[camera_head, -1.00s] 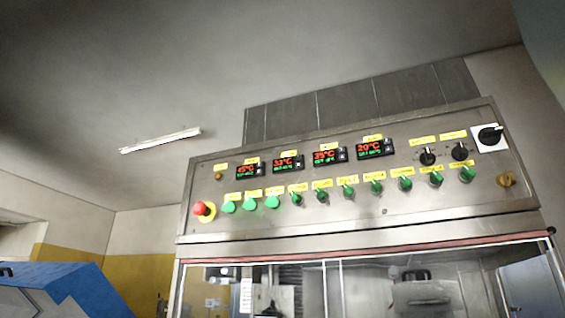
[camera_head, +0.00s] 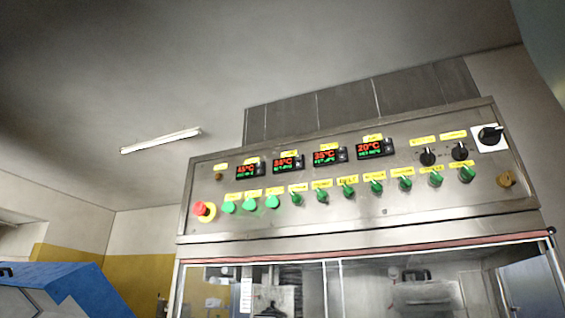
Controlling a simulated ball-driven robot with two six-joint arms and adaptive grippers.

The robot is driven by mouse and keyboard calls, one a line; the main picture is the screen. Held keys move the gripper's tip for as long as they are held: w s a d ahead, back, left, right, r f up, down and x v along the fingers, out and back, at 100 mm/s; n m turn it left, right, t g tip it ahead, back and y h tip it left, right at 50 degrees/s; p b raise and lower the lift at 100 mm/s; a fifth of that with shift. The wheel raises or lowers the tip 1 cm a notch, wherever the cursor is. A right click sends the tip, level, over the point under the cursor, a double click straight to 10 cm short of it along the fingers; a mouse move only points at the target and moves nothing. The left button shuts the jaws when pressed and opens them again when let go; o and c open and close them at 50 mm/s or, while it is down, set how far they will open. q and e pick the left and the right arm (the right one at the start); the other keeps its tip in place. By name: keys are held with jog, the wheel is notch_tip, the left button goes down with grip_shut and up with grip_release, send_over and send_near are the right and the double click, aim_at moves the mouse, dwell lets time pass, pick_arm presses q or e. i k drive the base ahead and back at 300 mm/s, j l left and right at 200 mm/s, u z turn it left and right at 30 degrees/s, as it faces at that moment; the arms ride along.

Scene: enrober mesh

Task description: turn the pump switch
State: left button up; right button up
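A steel control panel (camera_head: 300,218) with a row of green controls spans the middle and right of the head view. Several green rotary switches sit in the row, such as one at its middle (camera_head: 348,191) and one at its right end (camera_head: 466,174). Each has a small yellow label above it. The lettering is too small to read, so I cannot tell which is the pump switch. Neither of my grippers is in view.
A red emergency button (camera_head: 204,210) sits at the panel's left end. Temperature displays (camera_head: 370,148), black knobs (camera_head: 428,157) and a black main switch (camera_head: 490,136) are above the row. A clear-windowed cabinet is below. A blue machine (camera_head: 70,287) stands at lower left.

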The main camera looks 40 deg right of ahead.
aim_at(321, 195)
jog(key=z, duration=0.4)
jog(key=l+z, duration=0.15)
jog(key=z, duration=0.65)
jog(key=l+z, duration=0.15)
jog(key=z, duration=0.25)
